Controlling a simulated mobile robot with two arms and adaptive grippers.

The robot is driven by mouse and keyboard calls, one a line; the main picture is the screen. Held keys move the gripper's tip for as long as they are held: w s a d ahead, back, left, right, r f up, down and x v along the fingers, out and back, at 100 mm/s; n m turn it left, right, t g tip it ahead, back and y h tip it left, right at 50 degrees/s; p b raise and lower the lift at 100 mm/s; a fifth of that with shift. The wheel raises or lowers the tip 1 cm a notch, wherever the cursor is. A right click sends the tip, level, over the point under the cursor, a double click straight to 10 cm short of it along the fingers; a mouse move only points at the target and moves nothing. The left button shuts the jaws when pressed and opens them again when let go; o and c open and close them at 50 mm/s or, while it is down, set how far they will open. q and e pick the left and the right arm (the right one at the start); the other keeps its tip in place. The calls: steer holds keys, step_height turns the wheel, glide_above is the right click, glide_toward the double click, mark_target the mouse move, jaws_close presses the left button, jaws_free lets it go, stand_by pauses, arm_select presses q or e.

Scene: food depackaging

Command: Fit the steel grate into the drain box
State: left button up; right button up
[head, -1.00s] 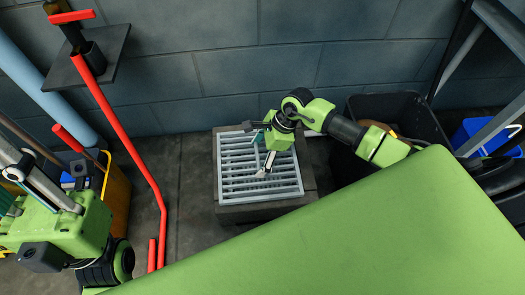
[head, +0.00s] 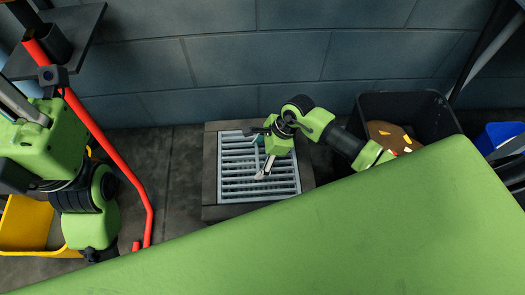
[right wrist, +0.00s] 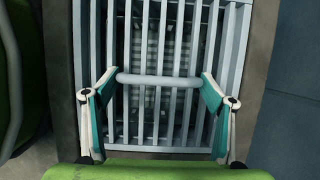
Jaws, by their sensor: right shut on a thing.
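The pale steel grate (head: 285,186), a square of parallel bars, lies within the outline of the dark drain box (head: 209,180) on the floor by the wall. A dark margin shows around it; whether it sits fully down inside I cannot tell. My right gripper (head: 262,174) is over the grate's middle. In the right wrist view its two fingers (right wrist: 158,92) are shut at the ends of a round crossbar of the grate (right wrist: 160,80). Another grid shows dimly beneath the bars. My left gripper (head: 22,104) is at the left edge, partly cut off, its fingers unclear.
A black bin (head: 405,104) with brown and yellow contents stands right of the box. A red pipe (head: 125,184) and a yellow container (head: 27,222) are at the left. A blue container (head: 500,136) is at the far right. The block wall closes off the back.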

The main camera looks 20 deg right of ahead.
steer(key=shift+w+a+r, duration=0.1)
steer(key=shift+r, duration=0.05)
steer(key=o, duration=2.1)
steer(key=shift+f, duration=0.2)
steer(key=shift+r, duration=0.1)
